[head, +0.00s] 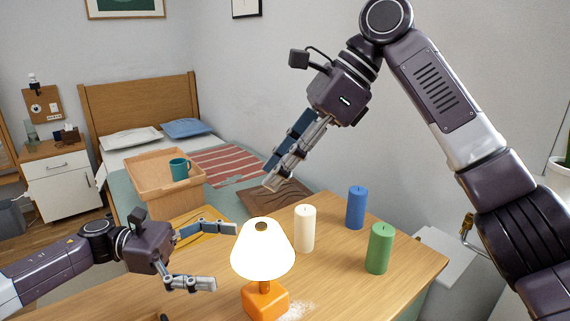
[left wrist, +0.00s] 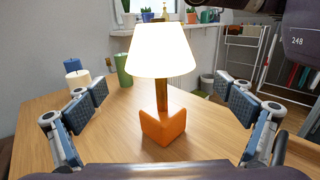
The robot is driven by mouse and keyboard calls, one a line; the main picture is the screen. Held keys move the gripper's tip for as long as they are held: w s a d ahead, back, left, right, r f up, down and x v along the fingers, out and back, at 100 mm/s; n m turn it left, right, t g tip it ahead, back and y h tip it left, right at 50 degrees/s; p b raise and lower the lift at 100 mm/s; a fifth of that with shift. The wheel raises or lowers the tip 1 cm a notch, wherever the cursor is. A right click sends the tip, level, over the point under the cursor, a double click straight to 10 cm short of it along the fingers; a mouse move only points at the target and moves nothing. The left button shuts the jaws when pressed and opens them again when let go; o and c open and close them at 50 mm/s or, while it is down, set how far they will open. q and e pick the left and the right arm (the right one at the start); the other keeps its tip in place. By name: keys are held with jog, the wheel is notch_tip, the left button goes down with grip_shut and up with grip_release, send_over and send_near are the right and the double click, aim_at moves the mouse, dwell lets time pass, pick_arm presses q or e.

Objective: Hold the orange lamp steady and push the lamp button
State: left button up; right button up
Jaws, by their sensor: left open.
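The orange lamp (head: 266,300) stands upright on the wooden table, with a glowing white shade (head: 262,255) and an orange base. Its base also shows in the left wrist view (left wrist: 163,127). My left gripper (head: 225,257) is open and empty, left of the lamp, its fingers pointing toward it. In the left wrist view the lamp stands ahead between the two spread fingers, apart from both. My right gripper (head: 272,182) is raised above and behind the lamp, pointing down to the left; its fingers overlap, so its opening is unclear. I cannot make out the lamp button.
White (head: 304,229), blue (head: 355,208) and green (head: 380,249) candles stand on the table right of the lamp.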

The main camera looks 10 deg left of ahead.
aim_at(263, 257)
pick_arm(q)
jog(key=shift+w+d, duration=0.15)
jog(key=shift+d, duration=3.8)
pick_arm(e)
jog(key=shift+s+d+r+m+t+h, duration=0.15)
jog(key=shift+s+d+r+m+h, duration=0.2)
jog(key=shift+h, duration=0.45)
jog(key=shift+s+d+r+m+t+h, duration=0.25)
jog(key=shift+s+h, duration=0.2)
jog(key=shift+h, duration=0.35)
pick_arm(q)
jog(key=shift+c, duration=0.5)
jog(key=c, duration=1.3)
jog(key=shift+c, duration=0.5)
pick_arm(e)
jog(key=shift+c, duration=0.4)
grip_shut()
jog(key=shift+f, duration=0.1)
